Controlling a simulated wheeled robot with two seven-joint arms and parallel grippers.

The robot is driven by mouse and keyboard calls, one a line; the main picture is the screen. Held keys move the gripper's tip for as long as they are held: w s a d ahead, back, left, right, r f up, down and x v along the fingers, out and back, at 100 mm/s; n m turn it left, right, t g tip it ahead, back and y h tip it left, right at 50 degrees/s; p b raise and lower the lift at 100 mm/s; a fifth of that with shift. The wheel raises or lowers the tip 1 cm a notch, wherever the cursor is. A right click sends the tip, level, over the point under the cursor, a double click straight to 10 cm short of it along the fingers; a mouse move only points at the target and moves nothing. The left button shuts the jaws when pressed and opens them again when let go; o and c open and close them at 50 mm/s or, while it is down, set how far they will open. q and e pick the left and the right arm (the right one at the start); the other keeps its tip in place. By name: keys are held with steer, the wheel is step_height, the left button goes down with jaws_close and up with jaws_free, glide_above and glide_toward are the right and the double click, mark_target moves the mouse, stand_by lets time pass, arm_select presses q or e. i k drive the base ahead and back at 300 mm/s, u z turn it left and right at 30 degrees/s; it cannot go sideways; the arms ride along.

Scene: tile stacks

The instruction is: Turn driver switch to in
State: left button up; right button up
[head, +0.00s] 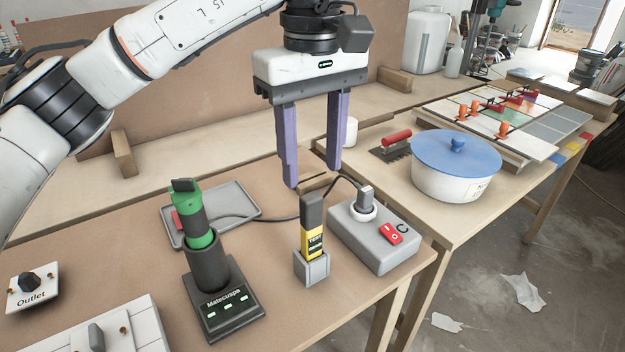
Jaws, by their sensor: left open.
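My left gripper (312,176) comes down from the top with its two purple fingers apart and nothing between them. It hangs behind the yellow and black tester (314,236), which stands in a small grey holder. To the right, a grey box (372,256) has a plug in its top and a red rocker switch (391,233) marked I and O. A green and black tool (200,236), perhaps the driver, stands upright in a black base (226,308). I cannot tell its switch setting. My right gripper is out of view.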

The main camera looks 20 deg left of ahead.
mark_target(178, 184)
steer(key=k, duration=1)
